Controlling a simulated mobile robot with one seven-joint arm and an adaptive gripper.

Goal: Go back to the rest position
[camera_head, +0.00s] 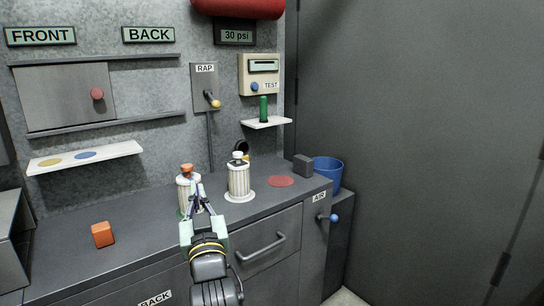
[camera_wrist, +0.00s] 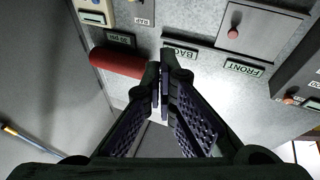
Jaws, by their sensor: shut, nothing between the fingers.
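My gripper (camera_head: 198,190) is raised over the front part of the counter in the head view, with its fingers pointing away from me. Its fingers are together and hold nothing. It covers part of a white ribbed bottle with an orange top (camera_head: 186,170), and I cannot tell the gap between them. A second white ribbed bottle with a white top (camera_head: 238,180) stands upright to the right, apart from the gripper. In the wrist view the closed fingers (camera_wrist: 162,80) point toward the wall, which appears upside down.
An orange block (camera_head: 103,235) lies on the counter at left. A red disc (camera_head: 281,181), dark block (camera_head: 303,166) and blue bucket (camera_head: 328,174) are at right. A small shelf (camera_head: 268,123) holds a green cylinder (camera_head: 263,108). A lever (camera_head: 210,98) and sliding panel (camera_head: 65,95) are on the wall.

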